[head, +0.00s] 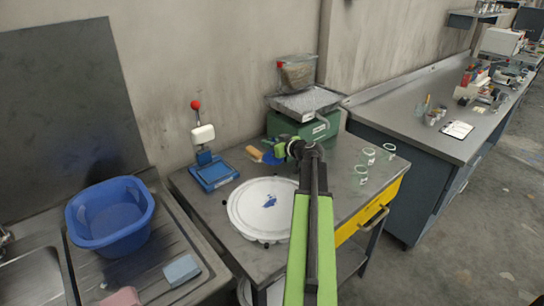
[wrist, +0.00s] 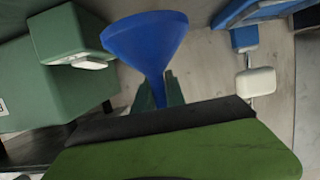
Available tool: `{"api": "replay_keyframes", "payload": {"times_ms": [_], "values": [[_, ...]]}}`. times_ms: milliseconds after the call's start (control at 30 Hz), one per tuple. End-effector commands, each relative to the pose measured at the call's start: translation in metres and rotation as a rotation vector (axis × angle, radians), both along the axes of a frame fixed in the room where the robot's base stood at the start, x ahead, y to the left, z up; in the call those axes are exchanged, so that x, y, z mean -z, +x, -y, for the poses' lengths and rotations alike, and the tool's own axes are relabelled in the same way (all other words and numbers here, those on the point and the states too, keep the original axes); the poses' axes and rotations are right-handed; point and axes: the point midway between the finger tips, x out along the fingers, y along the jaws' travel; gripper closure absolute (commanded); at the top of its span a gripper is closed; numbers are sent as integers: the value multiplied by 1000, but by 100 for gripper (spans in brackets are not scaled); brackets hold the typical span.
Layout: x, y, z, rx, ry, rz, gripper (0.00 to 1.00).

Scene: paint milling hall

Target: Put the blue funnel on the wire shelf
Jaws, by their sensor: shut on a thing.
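The blue funnel (wrist: 145,42) is in my gripper (wrist: 160,92), with its wide mouth away from the palm and its narrow stem between the fingers. In the head view the funnel (head: 273,158) shows only as a small blue patch beside my gripper (head: 276,151), partly hidden by it. My gripper is above the back of the grey table, in front of the green box-shaped device. I cannot make out a wire shelf for certain in either view.
The green device (head: 305,127) carries a grey plate and a bag. A blue lever press (head: 212,173) stands left, a round white lid (head: 250,208) in front, and several clear glasses (head: 368,156) right. A blue basin (head: 110,222) sits by the sink.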

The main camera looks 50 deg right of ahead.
Motion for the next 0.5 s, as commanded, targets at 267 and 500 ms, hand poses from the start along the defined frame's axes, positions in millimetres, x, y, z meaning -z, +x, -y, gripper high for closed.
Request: {"api": "replay_keyframes", "payload": {"times_ms": [267, 500], "values": [[35, 0, -1, -1, 0, 0, 100], [39, 0, -1, -1, -1, 0, 100]]}}
